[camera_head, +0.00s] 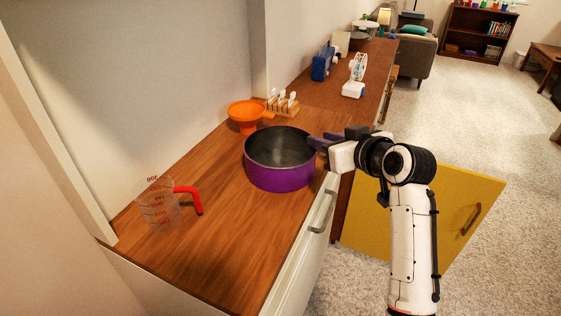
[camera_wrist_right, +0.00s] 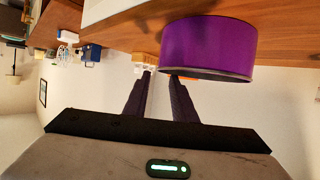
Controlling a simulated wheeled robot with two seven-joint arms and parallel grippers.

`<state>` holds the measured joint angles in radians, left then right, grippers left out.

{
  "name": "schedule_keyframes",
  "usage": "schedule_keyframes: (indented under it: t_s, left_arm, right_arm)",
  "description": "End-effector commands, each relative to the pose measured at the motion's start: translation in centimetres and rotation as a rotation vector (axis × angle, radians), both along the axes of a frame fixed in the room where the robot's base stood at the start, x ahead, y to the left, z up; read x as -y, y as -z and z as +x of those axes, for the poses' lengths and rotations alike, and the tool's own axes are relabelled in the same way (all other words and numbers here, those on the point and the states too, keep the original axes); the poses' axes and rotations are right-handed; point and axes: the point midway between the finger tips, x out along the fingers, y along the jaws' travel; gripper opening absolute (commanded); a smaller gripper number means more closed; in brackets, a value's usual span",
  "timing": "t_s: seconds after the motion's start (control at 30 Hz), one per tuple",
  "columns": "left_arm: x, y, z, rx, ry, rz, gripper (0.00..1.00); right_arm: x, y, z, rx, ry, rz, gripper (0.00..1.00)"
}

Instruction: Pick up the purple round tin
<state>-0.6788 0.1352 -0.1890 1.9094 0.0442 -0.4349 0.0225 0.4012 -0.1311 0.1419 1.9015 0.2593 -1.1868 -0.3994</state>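The purple round tin (camera_head: 278,177) stands upright on the wooden counter. It is open at the top, with a dark grey inside. My right gripper (camera_head: 318,140) is at the tin's right rim, its dark fingers at about rim height. In the right wrist view, which is upside down, the tin (camera_wrist_right: 208,45) lies to the right of the fingers. The fingers of the right gripper (camera_wrist_right: 160,74) are apart, with a gap between them. One fingertip overlaps the tin's edge in the picture; I cannot tell whether it touches. My left gripper is not in view.
A clear measuring jug (camera_head: 158,207) with a red handle stands left of the tin. An orange funnel (camera_head: 247,112) and a wooden rack (camera_head: 283,104) are behind it. A yellow cabinet door (camera_head: 455,205) hangs open below the counter. The front counter (camera_head: 225,245) is clear.

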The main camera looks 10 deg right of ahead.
Motion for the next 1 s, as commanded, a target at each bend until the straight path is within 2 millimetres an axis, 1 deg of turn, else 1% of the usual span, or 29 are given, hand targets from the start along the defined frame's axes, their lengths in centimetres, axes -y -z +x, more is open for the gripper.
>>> schedule_keyframes:
  t_s: [0.2, 0.3, 0.4, 0.6, 0.63, 0.77, 1.0]
  left_arm:
    - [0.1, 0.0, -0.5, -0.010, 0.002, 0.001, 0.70]
    - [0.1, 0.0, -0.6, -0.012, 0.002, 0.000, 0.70]
    - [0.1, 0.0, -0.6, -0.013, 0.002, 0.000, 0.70]
    - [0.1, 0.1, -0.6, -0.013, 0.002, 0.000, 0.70]
    - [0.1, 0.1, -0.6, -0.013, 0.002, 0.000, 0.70]
    - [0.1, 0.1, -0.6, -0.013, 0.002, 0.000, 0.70]
    - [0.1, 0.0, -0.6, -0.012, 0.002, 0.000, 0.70]
  right_arm:
    - [-0.6, 1.4, 2.7, -0.002, -0.001, 0.002, 0.24]
    - [-0.9, 1.9, 3.7, -0.002, 0.000, 0.003, 0.24]
    - [-0.9, 2.1, 4.1, 0.000, 0.000, 0.001, 0.24]
    - [-0.9, 2.1, 4.1, 0.000, 0.000, 0.001, 0.24]
    - [-0.9, 2.1, 4.1, 0.000, 0.000, 0.001, 0.22]
    - [-0.9, 2.1, 4.1, 0.000, 0.000, 0.001, 0.01]
    - [-0.9, 2.2, 4.1, -0.003, 0.000, -0.001, 0.00]
